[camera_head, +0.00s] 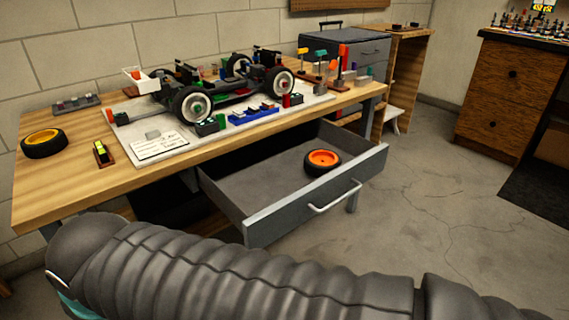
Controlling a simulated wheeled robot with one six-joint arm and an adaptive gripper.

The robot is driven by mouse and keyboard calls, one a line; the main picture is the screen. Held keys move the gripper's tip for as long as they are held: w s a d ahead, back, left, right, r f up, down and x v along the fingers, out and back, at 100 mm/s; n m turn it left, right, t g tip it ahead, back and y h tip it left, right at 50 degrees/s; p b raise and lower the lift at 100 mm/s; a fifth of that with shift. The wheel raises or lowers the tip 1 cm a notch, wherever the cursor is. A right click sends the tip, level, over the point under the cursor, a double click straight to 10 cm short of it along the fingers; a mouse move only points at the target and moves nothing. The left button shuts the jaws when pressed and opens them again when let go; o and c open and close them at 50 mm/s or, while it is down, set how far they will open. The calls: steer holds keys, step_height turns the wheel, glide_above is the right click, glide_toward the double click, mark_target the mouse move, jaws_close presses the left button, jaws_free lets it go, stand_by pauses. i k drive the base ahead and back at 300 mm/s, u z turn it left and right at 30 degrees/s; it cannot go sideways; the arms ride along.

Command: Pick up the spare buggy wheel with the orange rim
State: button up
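A wheel with a black tyre and a bright orange rim (322,161) lies flat in the open grey drawer (217,199) under the workbench, towards its back right. A second wheel with a black tyre and a more yellow-orange rim (44,142) lies on the bench top at the far left. Nothing touches either wheel. My dark ribbed arm crosses the bottom of the view, in front of the drawer. My gripper is out of view, so its state does not show.
The wooden workbench (60,195) carries a partly built buggy (225,90) on a pale board, with small parts around it. The drawer front (295,213) has a bar handle. A grey cabinet (345,50) stands behind right. Concrete floor (450,200) is clear at right.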

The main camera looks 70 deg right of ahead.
mark_target(318, 162)
steer(key=u, duration=0.95)
steer(key=i, duration=1.4)
steer(key=z, duration=4.5)
steer(key=i, duration=1)
steer(key=z, duration=0.05)
steer(key=k, duration=0.25)
steer(key=u, duration=0.1)
